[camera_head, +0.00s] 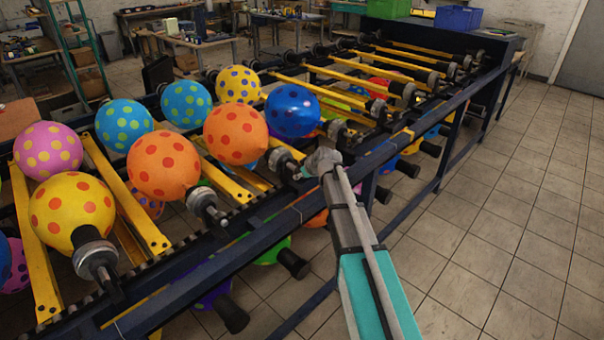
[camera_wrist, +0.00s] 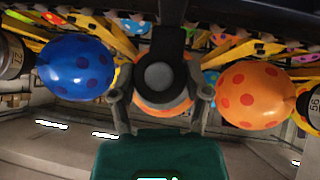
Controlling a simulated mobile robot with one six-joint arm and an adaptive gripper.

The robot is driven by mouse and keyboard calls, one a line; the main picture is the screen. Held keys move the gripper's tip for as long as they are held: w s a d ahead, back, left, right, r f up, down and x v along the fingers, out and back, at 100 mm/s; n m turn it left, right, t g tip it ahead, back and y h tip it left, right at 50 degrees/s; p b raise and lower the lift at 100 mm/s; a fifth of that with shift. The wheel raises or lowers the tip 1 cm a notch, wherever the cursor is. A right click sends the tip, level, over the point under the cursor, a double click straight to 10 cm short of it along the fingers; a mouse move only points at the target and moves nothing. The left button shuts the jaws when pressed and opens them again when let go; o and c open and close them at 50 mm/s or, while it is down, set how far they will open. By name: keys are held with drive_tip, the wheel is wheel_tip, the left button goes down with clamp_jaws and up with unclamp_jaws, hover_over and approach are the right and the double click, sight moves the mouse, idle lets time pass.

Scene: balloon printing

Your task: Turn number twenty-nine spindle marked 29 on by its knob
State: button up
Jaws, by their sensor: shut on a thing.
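My gripper (camera_head: 323,160) is at the near side of the balloon rack, at the outer end of a spindle (camera_head: 287,160) that carries an orange balloon with red dots (camera_head: 235,134). In the wrist view its two fingers (camera_wrist: 160,97) stand on either side of a dark round knob (camera_wrist: 165,78) and are shut on it. The same orange balloon (camera_wrist: 160,108) shows partly behind the knob. I cannot read a number on this spindle, so I cannot confirm the 29. Its switch state cannot be told.
A blue balloon (camera_head: 292,110) and another orange balloon (camera_head: 163,165) sit on the neighbouring spindles, close on both sides. The dark rack rail (camera_head: 200,266) runs below my gripper. The tiled floor (camera_head: 500,220) to the right is clear.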

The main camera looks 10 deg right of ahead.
drive_tip(key=shift+g+y, duration=0.3)
drive_tip(key=shift+w+d+f+m+g+y, duration=0.1)
drive_tip(key=shift+w+d+m+g+y, duration=0.05)
drive_tip(key=shift+m+g+y, duration=0.7)
drive_tip(key=m+y+b, duration=0.1)
drive_tip(key=m+g+y+b, duration=0.1)
drive_tip(key=y, duration=0.1)
drive_tip(key=shift+f+g+y, duration=0.15)
drive_tip(key=shift+g+y, duration=0.1)
drive_tip(key=m+y+b, duration=0.1)
drive_tip(key=y+b, duration=0.1)
drive_tip(key=m+g+y+b, duration=0.1)
drive_tip(key=b, duration=0.2)
drive_tip(key=shift+f+m+y, duration=0.2)
drive_tip(key=shift+m+y, duration=0.05)
drive_tip(key=shift+y, duration=0.15)
drive_tip(key=shift+m+g+y+b, duration=0.55)
drive_tip(key=shift+y+b, duration=0.25)
drive_tip(key=shift+b, duration=0.35)
drive_tip(key=shift+r+m+y+b, duration=0.25)
drive_tip(key=shift+m+y+b, duration=0.3)
drive_tip(key=shift+b, duration=0.1)
drive_tip(key=o, duration=1.1)
